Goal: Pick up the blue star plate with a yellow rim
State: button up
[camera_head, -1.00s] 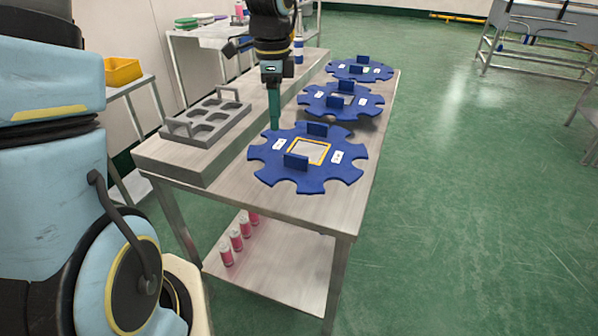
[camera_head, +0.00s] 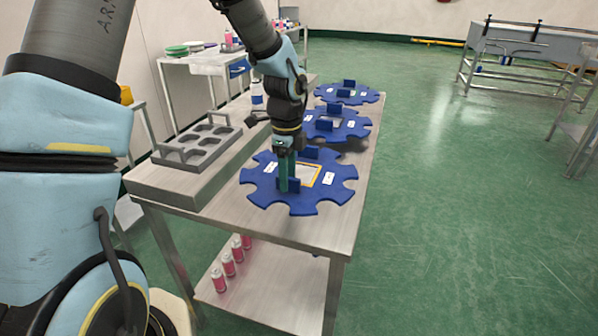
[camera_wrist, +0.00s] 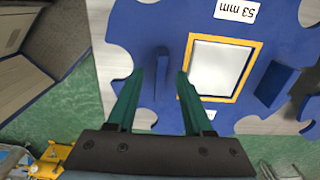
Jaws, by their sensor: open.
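The blue star plate with a yellow rim (camera_head: 330,196) lies flat at the near end of the steel table. The yellow rim (camera_head: 315,177) frames a square opening in its middle. The plate has two upright blue handles. My gripper (camera_head: 289,188) is over the near handle and partly hides it. In the wrist view my gripper (camera_wrist: 160,74) has two green fingers standing apart, with the near handle (camera_wrist: 161,62) showing between them. I cannot tell whether they touch it. The plate (camera_wrist: 150,25) fills much of that view, with a "53 mm" label and the other handle (camera_wrist: 272,84).
Two more blue star plates (camera_head: 350,130) (camera_head: 365,98) lie farther back on the table (camera_head: 318,232). A grey holder with round wells (camera_head: 198,146) stands on a raised ledge at left. Several pink cans (camera_head: 228,265) stand on the lower shelf. Open green floor lies to the right.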

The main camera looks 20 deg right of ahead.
jog(key=shift+f, duration=0.75)
jog(key=shift+c, duration=0.3)
grip_shut()
dwell(0.5)
